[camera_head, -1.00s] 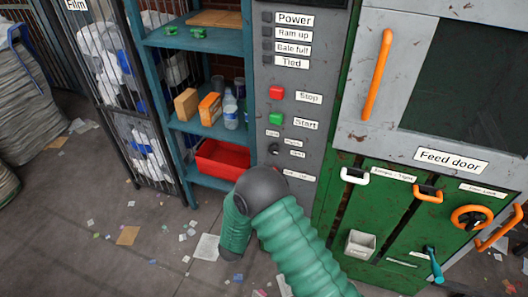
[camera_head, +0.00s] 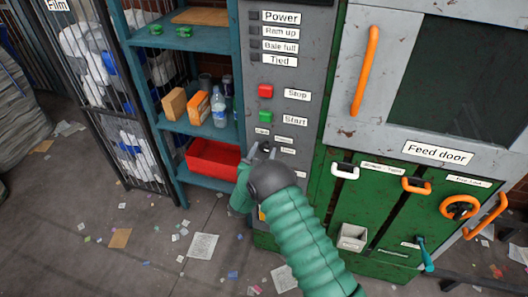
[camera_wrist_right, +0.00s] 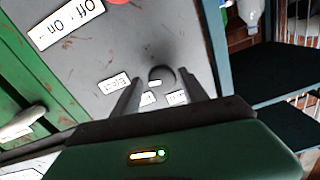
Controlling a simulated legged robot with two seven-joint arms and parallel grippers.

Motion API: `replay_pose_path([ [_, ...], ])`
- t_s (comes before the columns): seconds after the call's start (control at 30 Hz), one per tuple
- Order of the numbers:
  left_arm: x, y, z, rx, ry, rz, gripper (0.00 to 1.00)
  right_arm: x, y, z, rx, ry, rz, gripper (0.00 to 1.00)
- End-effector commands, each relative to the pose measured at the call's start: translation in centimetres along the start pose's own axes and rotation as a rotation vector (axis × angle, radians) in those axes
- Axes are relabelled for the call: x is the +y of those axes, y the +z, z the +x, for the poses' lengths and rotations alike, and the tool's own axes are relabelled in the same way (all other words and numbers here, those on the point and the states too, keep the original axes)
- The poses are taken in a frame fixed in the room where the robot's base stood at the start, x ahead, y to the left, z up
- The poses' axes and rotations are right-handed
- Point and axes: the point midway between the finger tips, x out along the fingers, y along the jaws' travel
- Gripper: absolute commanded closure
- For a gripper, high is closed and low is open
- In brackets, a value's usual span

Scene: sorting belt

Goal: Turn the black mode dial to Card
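The black mode dial (camera_wrist_right: 161,75) sits on the grey control panel (camera_wrist_right: 90,55), with small white labels around it; one reads "Eject" (camera_wrist_right: 115,85). My right gripper (camera_wrist_right: 164,82) is open, its two fingers reaching toward the panel with the dial seen between them. I cannot tell whether a finger touches the dial, or where the dial points. In the head view my right gripper (camera_head: 262,151) is at the lower panel, and it and my wrist largely hide the dial. My left gripper is not in view.
Red Stop (camera_head: 265,90) and green Start (camera_head: 264,118) buttons are above the dial. The green machine with handles and the feed door (camera_head: 460,75) is to the right. A blue shelf (camera_head: 205,130) with a red bin (camera_head: 210,158) is to the left.

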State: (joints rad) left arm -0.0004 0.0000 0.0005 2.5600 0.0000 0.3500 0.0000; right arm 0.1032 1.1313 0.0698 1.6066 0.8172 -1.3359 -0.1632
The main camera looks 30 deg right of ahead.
Motion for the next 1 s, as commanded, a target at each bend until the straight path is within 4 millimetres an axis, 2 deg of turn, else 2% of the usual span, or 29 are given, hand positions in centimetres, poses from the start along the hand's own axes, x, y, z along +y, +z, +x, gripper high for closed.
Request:
replay_pose_path([
  [0.03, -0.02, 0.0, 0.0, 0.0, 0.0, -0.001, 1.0, -0.06, -0.01, -0.06, 0.0, -0.001, 0.0, 0.57],
  [0.37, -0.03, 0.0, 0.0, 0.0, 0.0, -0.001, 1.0, -0.06, 0.1, 0.15, -0.003, -0.004, 0.004, 1.0],
  [0.67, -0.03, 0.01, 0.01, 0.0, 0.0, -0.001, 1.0, -0.03, 0.07, 0.3, -0.001, -0.002, -0.022, 1.0],
  [1.0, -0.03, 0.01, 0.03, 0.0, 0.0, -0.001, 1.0, -0.23, 0.04, 0.29, 0.001, -0.005, -0.213, 1.0],
])
